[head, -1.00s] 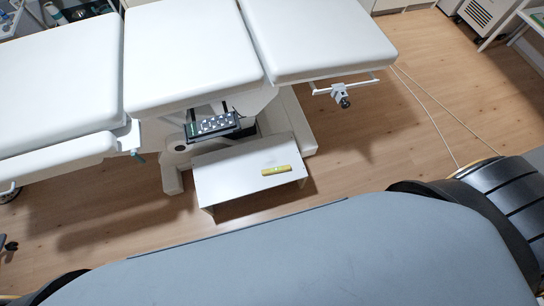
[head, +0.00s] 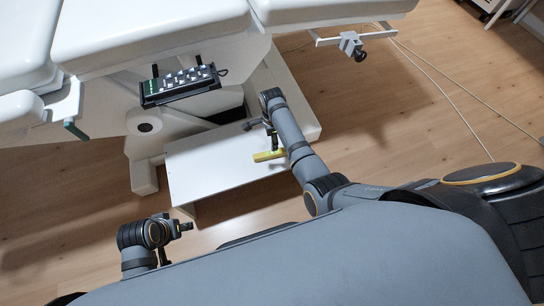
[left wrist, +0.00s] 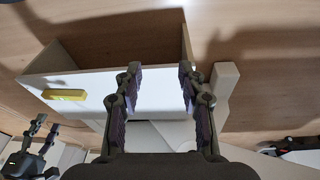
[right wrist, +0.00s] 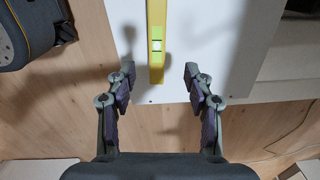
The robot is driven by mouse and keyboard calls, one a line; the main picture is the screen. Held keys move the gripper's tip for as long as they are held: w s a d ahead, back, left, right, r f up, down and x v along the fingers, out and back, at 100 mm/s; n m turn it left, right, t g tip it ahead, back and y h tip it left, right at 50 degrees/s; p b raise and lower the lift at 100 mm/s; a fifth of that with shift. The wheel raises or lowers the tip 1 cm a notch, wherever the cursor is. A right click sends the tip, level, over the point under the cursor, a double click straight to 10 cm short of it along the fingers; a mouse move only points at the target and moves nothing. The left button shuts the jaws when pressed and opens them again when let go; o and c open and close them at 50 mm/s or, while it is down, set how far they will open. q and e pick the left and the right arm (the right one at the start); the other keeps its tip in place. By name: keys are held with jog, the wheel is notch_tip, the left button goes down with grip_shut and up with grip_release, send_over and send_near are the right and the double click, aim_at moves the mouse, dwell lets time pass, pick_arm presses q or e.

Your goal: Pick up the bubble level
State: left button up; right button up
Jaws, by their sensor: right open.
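The bubble level (head: 266,156) is a yellow bar lying on the right part of a low white step stool (head: 205,178). In the right wrist view the level (right wrist: 157,45) points toward the gap between my right fingers, its green vial showing. My right gripper (right wrist: 157,76) is open and empty around the near end of the level, apparently above it; I cannot tell the exact height. My left gripper (left wrist: 159,72) is open and empty, away from the level, which shows at left in the left wrist view (left wrist: 64,95). In the head view my left gripper (head: 182,228) is before the stool.
The white couch (head: 150,25) overhangs behind the stool, with a black control panel (head: 180,86) under its edge. A rail with a clamp (head: 352,46) sticks out at the right. The wood floor (head: 400,110) to the right is mostly clear, apart from thin cables.

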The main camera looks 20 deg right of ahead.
jog(key=b, duration=0.2)
send_over(272, 153)
jog(key=f, duration=0.4)
jog(key=shift+w+d+f, duration=0.1)
jog(key=shift+w+f, duration=0.2)
jog(key=shift+f, duration=0.05)
jog(key=f, duration=0.1)
jog(key=f+b, duration=0.2)
jog(key=shift+s+f, duration=0.25)
jog(key=shift+f, duration=0.05)
jog(key=shift+w+f+b, duration=0.1)
jog(key=shift+f+b, duration=0.25)
jog(key=shift+f, duration=0.2)
pick_arm(q)
jog(key=w+f+t, duration=0.1)
jog(key=w+d+f+t, duration=0.1)
jog(key=w, duration=0.1)
jog(key=w+f+t, duration=0.1)
jog(key=t, duration=0.1)
jog(key=shift+w+d+f+h, duration=0.2)
jog(key=shift+d+f+h, duration=0.1)
jog(key=shift+h, duration=0.1)
pick_arm(e)
grip_shut()
